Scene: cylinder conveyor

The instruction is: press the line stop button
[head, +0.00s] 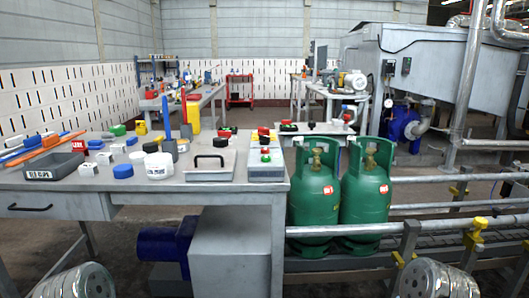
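A grey control box (267,171) stands at the right end of the near workbench. Several buttons sit on its top: a red one with yellow (263,133) at the back, a red one (264,150) nearer, and a green one (266,158) in front. I cannot read any label that says which is the line stop. Neither of my grippers is in view, and nothing touches the box.
A grey panel with a black handle (210,160) lies left of the box. White and blue jars (159,166), a grey bin (54,167) and tools crowd the bench (215,190). Two green gas cylinders (314,195) stand right of the bench, behind conveyor rails (340,229).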

